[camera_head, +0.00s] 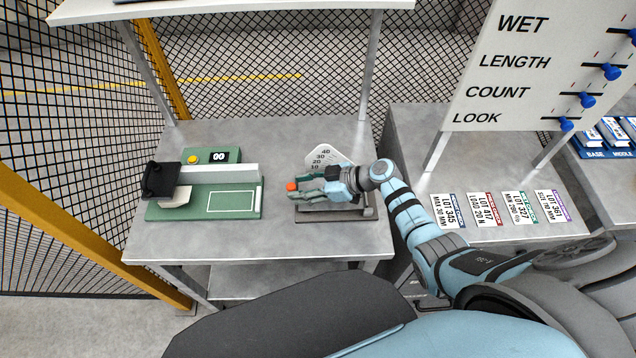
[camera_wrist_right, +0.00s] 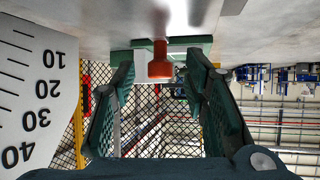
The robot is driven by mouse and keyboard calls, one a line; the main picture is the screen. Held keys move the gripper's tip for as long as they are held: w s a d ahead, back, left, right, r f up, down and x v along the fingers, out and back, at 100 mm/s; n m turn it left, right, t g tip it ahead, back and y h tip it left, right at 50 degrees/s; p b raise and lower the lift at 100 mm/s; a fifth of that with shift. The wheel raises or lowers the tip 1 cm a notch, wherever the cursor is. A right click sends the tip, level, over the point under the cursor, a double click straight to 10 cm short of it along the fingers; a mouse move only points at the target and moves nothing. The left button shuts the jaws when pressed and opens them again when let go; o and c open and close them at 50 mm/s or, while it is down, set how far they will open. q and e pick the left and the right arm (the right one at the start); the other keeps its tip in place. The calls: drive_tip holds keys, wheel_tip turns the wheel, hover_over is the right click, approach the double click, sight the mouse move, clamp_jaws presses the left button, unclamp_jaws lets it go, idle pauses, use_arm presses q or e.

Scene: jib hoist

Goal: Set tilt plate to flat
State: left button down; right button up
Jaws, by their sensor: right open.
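The tilt plate device stands on the grey table, with a dark grey base (camera_head: 352,215) and a white angle scale (camera_head: 322,156) behind it. The scale also shows upside down in the wrist view (camera_wrist_right: 38,85). An orange-red knob (camera_head: 291,186) is at the device's left end; in the wrist view the knob (camera_wrist_right: 160,62) is centred ahead, between the fingertip lines. My right gripper (camera_head: 308,190) is open over the device, its fingers (camera_wrist_right: 160,85) apart with nothing clasped. My gripper and arm hide much of the plate, so its angle is unclear. My left gripper is out of view.
A green fixture (camera_head: 235,209) with a black clamp (camera_head: 160,181) and a "00" display stands left on the table. A sign board (camera_head: 540,75) with blue sliders and several lot cards (camera_head: 487,210) are at right. Mesh fencing (camera_head: 75,60) lies behind.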

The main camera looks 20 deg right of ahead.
drive_tip(key=v, duration=0.8)
drive_tip(key=shift+s+d+r, duration=0.15)
drive_tip(key=shift+d, duration=0.05)
drive_tip(key=shift+a, duration=0.1)
